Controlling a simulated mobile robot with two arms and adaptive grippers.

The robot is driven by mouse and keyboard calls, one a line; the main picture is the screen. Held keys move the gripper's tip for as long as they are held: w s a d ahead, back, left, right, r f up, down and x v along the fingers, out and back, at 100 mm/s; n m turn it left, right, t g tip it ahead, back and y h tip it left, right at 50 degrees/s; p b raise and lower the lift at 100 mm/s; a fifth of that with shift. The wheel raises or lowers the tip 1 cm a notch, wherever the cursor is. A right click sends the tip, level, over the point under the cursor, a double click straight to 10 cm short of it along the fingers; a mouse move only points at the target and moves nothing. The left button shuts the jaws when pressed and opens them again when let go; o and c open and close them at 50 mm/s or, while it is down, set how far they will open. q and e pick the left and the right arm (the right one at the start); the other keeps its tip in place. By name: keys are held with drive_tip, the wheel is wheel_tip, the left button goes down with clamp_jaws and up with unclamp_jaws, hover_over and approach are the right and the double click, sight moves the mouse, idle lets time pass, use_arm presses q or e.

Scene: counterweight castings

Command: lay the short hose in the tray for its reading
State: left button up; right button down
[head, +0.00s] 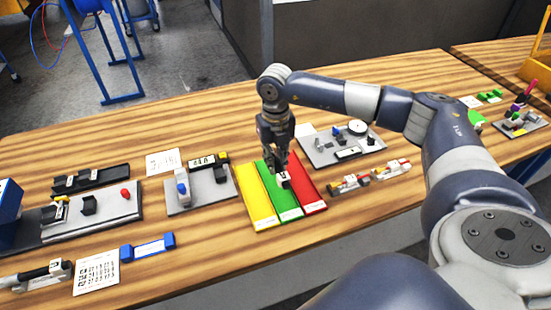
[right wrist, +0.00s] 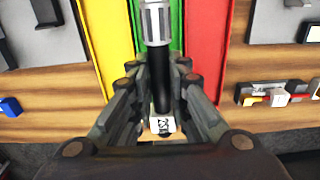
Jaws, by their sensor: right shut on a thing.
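The short hose (right wrist: 160,85) is black with a silver ribbed end fitting and a white code tag at its near end. My right gripper (right wrist: 160,72) is shut on it, one finger on each side. In the head view the right gripper (head: 280,170) points down over the green tray (head: 286,212), and only a bit of the hose (head: 285,183) shows below the fingers. The hose lies lengthwise along the green tray in the wrist view. I cannot tell whether it touches the tray floor. My left gripper is not in view.
A yellow tray (head: 262,211) and a red tray (head: 311,200) flank the green one. A grey fixture plate (head: 211,193) stands to the left, another (head: 324,151) behind right. Small fittings (head: 349,183) lie right of the red tray. Bare wood (head: 215,235) lies in front of the left plate.

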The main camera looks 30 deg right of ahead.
sight(275, 183)
idle(0.3)
drive_tip(key=shift+f+b, duration=2.25)
drive_tip(key=shift+f, duration=0.55)
drive_tip(key=shift+f+b, duration=0.7)
drive_tip(key=c, duration=1.5)
unclamp_jaws()
drive_tip(key=shift+o, duration=0.2)
drive_tip(key=shift+r, duration=0.1)
